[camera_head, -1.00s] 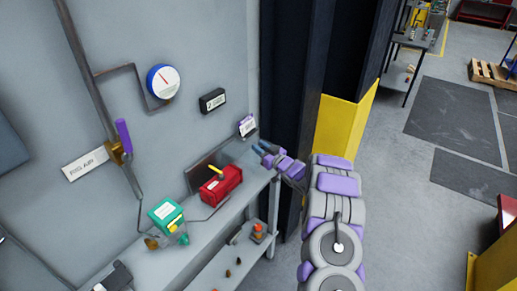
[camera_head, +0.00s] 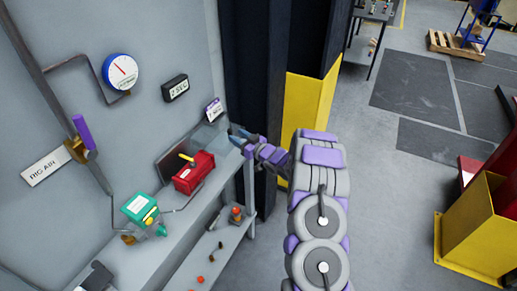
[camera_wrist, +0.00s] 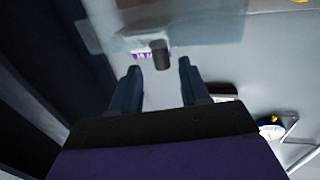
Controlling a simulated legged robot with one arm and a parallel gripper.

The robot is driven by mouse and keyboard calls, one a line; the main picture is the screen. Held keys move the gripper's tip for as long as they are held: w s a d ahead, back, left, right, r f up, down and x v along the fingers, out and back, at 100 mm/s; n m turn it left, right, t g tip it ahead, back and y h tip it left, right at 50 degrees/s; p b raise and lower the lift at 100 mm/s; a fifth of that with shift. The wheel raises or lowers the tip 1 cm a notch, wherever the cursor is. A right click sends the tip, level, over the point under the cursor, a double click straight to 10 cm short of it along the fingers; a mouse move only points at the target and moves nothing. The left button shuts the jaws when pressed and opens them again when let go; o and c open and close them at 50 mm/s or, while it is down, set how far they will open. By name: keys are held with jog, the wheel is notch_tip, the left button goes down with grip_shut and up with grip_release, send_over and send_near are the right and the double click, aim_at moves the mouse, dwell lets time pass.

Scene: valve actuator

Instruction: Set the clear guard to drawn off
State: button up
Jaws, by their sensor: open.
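The clear guard (camera_head: 208,136) is a see-through panel at the far end of the bench, beside the red actuator box (camera_head: 194,172) with its yellow lever. In the wrist view the guard (camera_wrist: 215,28) spans the top as a translucent sheet. A dark, short cylindrical knob (camera_wrist: 160,55) shows in front of it, just beyond and between my fingertips. My gripper (camera_head: 236,138) is at the bench's far right corner, close to the guard. It also shows in the wrist view (camera_wrist: 158,72), with its fingers apart and nothing between them. Contact with the knob cannot be told.
A green-topped unit (camera_head: 140,207) stands nearer on the bench (camera_head: 190,220). A pipe with a purple-handled valve (camera_head: 82,135) and a gauge (camera_head: 122,71) are on the wall. A dark column (camera_head: 258,80) stands close behind my gripper. The floor at right is mostly open.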

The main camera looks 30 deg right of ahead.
jog(key=v, duration=1.2)
jog(key=shift+d+p, duration=0.15)
jog(key=shift+p, duration=0.15)
jog(key=s+a+r+m+g+h+b, duration=0.1)
jog(key=s+a+r+m+g+h, duration=0.1)
jog(key=s+r+g+h, duration=0.3)
jog(key=s+a+r+m+g+h+b, duration=0.1)
jog(key=s+a+r+g+h, duration=0.1)
jog(key=s+r+g+h, duration=0.4)
jog(key=s+a+g+y, duration=0.1)
jog(key=s+a, duration=0.4)
jog(key=s, duration=0.6)
jog(key=s+a+g+y+b, duration=0.1)
jog(key=s+a+g, duration=0.3)
jog(key=s, duration=0.8)
jog(key=s+a+m+g+y, duration=0.1)
jog(key=s+a+g+y, duration=0.1)
jog(key=s+a, duration=0.5)
jog(key=s, duration=0.5)
jog(key=shift+s+a+r+g+y, duration=0.25)
jog(key=shift+a+r+g+y, duration=0.05)
